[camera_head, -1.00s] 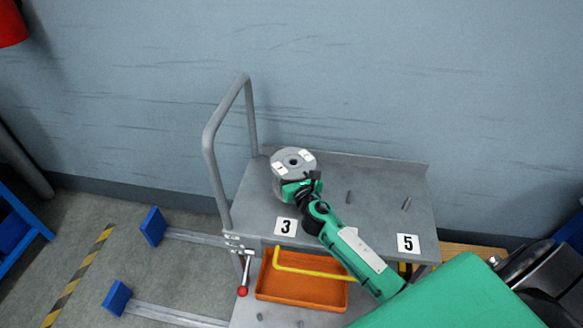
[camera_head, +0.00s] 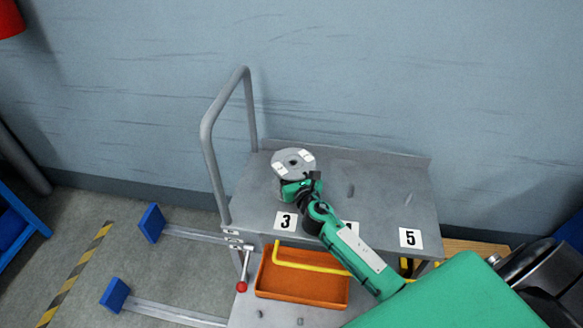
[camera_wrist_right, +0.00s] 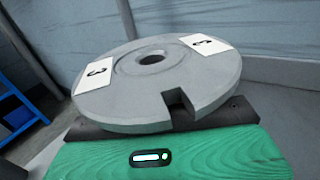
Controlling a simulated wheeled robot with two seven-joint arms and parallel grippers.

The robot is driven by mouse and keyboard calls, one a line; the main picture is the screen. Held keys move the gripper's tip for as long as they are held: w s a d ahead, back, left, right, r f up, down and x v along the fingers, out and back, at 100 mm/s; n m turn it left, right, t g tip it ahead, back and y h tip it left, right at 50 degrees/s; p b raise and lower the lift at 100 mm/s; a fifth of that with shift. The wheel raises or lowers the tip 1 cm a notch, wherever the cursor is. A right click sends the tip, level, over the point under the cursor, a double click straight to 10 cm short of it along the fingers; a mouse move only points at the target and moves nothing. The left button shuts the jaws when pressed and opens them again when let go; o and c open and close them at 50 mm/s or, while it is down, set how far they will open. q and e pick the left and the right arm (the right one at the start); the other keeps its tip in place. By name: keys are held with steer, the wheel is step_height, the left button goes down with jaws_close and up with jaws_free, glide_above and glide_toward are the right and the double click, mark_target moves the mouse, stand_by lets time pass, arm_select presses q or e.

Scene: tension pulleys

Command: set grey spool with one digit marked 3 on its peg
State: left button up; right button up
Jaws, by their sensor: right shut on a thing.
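The grey spool (camera_head: 292,161) is a round disc with a centre hole, a notch in its rim and two white labels. In the right wrist view the spool (camera_wrist_right: 150,95) fills the middle, and its left label reads 3. My right gripper (camera_head: 298,187) is shut on the spool's near side. The spool is over the left part of the grey cart top (camera_head: 385,205), above the plate marked 3 (camera_head: 285,221). Its peg is not visible, and I cannot tell whether the spool rests on the top. My left gripper is not in view.
A tall grey handle (camera_head: 209,150) rises at the left. An orange tray (camera_head: 300,287) sits below. A wall is behind.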

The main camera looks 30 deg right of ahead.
steer(key=shift+f, duration=0.2)
stand_by(0.4)
steer(key=shift+f, duration=0.15)
steer(key=shift+f+b, duration=0.1)
steer(key=shift+b, duration=0.2)
steer(key=o, duration=1.5)
steer(key=shift+c, duration=0.2)
steer(key=shift+f, duration=0.1)
steer(key=shift+s, duration=0.1)
steer(key=s, duration=0.4)
steer(key=s+a, duration=0.1)
steer(key=s, duration=0.8)
steer(key=shift+s+a, duration=0.3)
steer(key=shift+a, duration=0.05)
